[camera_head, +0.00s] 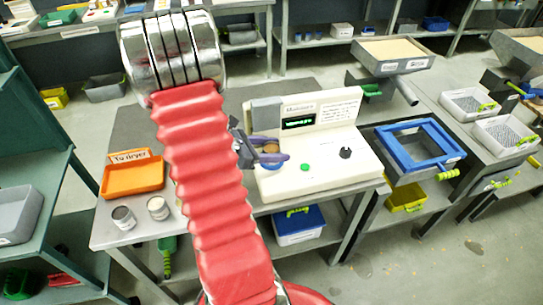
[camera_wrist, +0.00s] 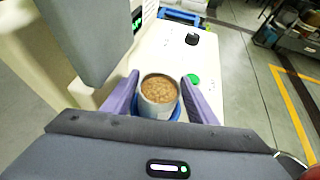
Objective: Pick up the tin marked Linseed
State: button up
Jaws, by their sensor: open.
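A tin filled with brown seeds (camera_wrist: 159,90) stands in a blue holder (camera_wrist: 176,114) on the white meter. My gripper (camera_wrist: 161,84) is open, with one purple finger on each side of this tin; whether they touch it is unclear. In the head view the gripper (camera_head: 268,151) is at the tin's rim, partly hiding it. Two more tins, a dark-topped one (camera_head: 123,218) and a lighter-topped one (camera_head: 158,208), stand on the table at the left. No tin's marking is readable, so I cannot tell which is Linseed.
The white meter (camera_head: 330,165) has a lit display, a green button and a black knob. An orange tray marked "To dryer" (camera_head: 133,192) lies on the metal table (camera_head: 135,240). A blue-framed sieve (camera_head: 418,147) stands at the right. The meter's grey upper block (camera_wrist: 85,40) is close to the gripper.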

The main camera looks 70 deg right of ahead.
jog(key=shift+x, duration=1.45)
jog(key=shift+c, duration=0.2)
jog(key=c, duration=0.9)
jog(key=shift+r, duration=0.8)
jog(key=shift+w+a, duration=2)
jog(key=shift+w, duration=0.25)
jog(key=shift+w+a, duration=2.05)
jog(key=shift+w, duration=0.2)
jog(key=shift+w+a, duration=2)
jog(key=shift+w, duration=0.2)
